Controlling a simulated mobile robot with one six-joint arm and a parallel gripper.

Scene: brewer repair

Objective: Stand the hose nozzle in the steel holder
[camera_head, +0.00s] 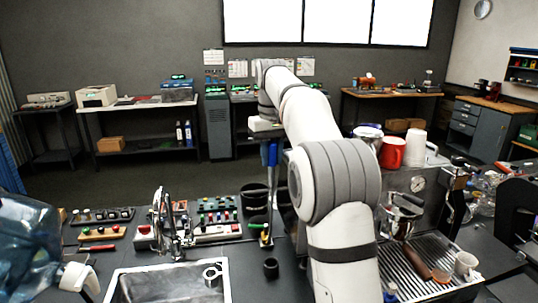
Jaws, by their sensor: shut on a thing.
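My gripper (269,164) points down from the end of my arm, with its blue fingers above the back of the dark counter. It is shut on a slim, dark upright thing, apparently the hose nozzle (269,190), which shows small and partly merges with the black containers behind it. Its lower end is hard to make out. A small steel ring-shaped piece, apparently the steel holder (212,274), is at the right side of the light-rimmed sink, to the left of and nearer than my gripper. Nothing shows standing in it.
A chrome tap (168,225) rises behind the sink (112,290). A small black cup (271,268) stands right of the sink. Button panels (215,215) lie at the back. A water jug (28,245) is at left, an espresso machine (420,185) at right. My arm hides the middle.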

